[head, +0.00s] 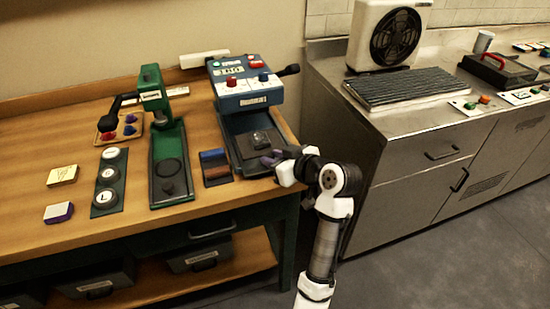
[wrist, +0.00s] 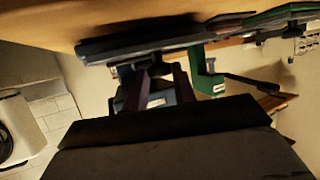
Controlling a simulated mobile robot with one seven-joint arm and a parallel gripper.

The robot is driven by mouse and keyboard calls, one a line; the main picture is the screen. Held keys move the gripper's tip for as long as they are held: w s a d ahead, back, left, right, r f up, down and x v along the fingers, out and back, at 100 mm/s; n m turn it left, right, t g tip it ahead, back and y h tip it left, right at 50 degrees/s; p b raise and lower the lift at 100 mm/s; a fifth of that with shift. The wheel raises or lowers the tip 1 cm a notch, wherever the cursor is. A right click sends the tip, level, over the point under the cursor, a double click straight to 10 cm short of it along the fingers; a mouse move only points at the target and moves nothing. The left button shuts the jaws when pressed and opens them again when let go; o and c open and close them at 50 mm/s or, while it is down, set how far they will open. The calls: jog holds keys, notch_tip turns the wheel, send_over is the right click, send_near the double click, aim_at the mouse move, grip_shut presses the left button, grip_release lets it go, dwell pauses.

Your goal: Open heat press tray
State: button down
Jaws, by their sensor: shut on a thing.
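My gripper (head: 272,158) is at the tray's front right. In the wrist view, which looks upside down, the tray shows as a dark slab (wrist: 110,46). There the purple fingers of my gripper (wrist: 158,72) are closed on a small dark part at the tray's edge, seemingly its handle. The fingers partly hide it.
A green press (head: 168,150) stands to the left, with a small two-colour block holder (head: 215,166) between. A strip of round pieces (head: 108,180) lies further left. Open floor lies in front.

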jog(key=shift+w, duration=0.1)
jog(key=c, duration=1.2)
grip_release()
jog(key=shift+o, duration=0.2)
jog(key=b+v, duration=0.2)
jog(key=v, duration=1.1)
jog(key=shift+s+d+r, duration=0.2)
jog(key=shift+s, duration=0.1)
